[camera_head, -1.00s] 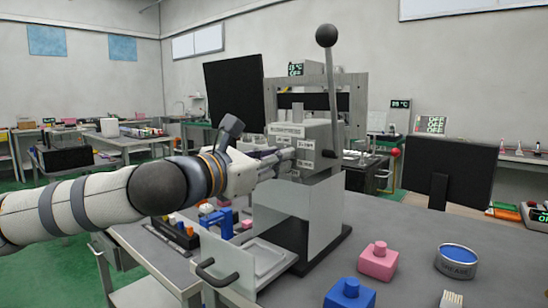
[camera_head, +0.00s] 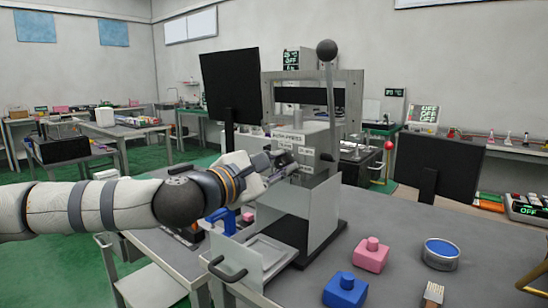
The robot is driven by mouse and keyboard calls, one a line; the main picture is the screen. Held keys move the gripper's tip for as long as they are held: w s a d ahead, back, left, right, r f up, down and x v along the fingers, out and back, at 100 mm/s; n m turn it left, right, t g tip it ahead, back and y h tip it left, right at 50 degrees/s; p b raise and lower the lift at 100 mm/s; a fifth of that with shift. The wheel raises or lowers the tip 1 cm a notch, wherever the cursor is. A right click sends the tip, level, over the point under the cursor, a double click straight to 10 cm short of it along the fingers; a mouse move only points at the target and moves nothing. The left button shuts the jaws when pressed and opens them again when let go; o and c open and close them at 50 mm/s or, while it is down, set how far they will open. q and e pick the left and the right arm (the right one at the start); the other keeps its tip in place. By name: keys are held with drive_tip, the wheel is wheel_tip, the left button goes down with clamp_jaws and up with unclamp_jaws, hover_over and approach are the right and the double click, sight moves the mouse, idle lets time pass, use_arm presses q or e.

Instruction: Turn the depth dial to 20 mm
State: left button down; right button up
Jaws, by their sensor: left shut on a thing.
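The grey press (camera_head: 318,205) stands on the bench in the middle of the view, with a label plate on its head and small mm labels (camera_head: 304,151) on its front. Its long lever with a black ball (camera_head: 327,50) stands nearly upright. My left gripper (camera_head: 288,164) is at the front of the press head, with its fingers closed on the depth dial. The dial itself is mostly hidden behind the fingers, so its setting cannot be read. My right gripper is not in view.
A pink block (camera_head: 371,255) and a blue block (camera_head: 345,291) with knobs, a round blue-topped tin (camera_head: 441,253) and a brush (camera_head: 433,294) lie on the bench at the right. A guard panel with a black handle (camera_head: 228,272) is at the press's lower front. Dark monitors stand behind.

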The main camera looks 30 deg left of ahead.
use_arm(q)
drive_tip(key=shift+r+m, duration=0.15)
drive_tip(key=shift+m, duration=0.55)
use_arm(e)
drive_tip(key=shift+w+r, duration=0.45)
use_arm(q)
drive_tip(key=shift+p, duration=0.3)
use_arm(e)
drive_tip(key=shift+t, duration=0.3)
use_arm(q)
drive_tip(key=c, duration=1.4)
unclamp_jaws()
drive_tip(key=shift+w, duration=0.1)
drive_tip(key=shift+c, duration=0.2)
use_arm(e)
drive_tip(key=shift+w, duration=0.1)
